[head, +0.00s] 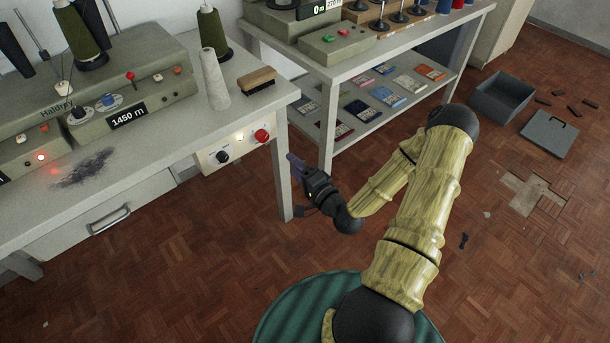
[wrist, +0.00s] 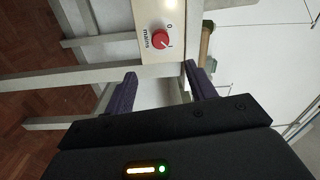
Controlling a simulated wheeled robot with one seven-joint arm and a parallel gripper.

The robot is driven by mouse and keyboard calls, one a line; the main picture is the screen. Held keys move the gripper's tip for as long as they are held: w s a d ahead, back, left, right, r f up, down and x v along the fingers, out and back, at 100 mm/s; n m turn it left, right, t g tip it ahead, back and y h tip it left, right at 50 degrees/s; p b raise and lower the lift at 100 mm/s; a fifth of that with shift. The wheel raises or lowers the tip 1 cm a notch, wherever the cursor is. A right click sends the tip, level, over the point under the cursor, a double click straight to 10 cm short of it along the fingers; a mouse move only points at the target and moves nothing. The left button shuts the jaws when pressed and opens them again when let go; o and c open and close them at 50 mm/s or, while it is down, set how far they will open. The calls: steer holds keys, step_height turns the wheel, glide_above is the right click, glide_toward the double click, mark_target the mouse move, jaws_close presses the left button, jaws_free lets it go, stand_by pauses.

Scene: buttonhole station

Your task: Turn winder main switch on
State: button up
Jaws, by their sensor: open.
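The main switch is a red rotary knob (head: 261,135) on a pale panel (head: 212,160) under the table's front edge. In the wrist view the red knob (wrist: 160,39) sits beside the marks 0 and I and a sideways label that seems to read "mains". Its exact setting is too small to tell. My gripper (head: 291,157) is to the right of the panel, by the table leg. Its purple fingers are open and empty. In the wrist view the knob lies ahead of the gap between the fingertips (wrist: 160,70), apart from them.
The grey winder (head: 150,95) stands on the table, its display reading 1450 m, with a red light lit. The table leg (head: 282,180) is close to my gripper. A brush (head: 257,80) lies above.

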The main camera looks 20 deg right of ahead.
steer(key=shift+v, duration=1.95)
step_height(320, 180, down, 3)
steer(key=a+n+g, duration=0.3)
steer(key=n+g, duration=0.3)
steer(key=s+a+r+n+g+h, duration=0.3)
steer(key=s+r+n+g+h, duration=0.5)
steer(key=s+r, duration=0.6)
step_height(320, 180, up, 27)
steer(key=w+m+y+p, duration=0.1)
steer(key=y+p, duration=0.1)
steer(key=p, duration=2.3)
steer(key=shift+f+g, duration=0.2)
steer(key=shift+g, duration=0.2)
steer(key=shift+w+d, duration=0.1)
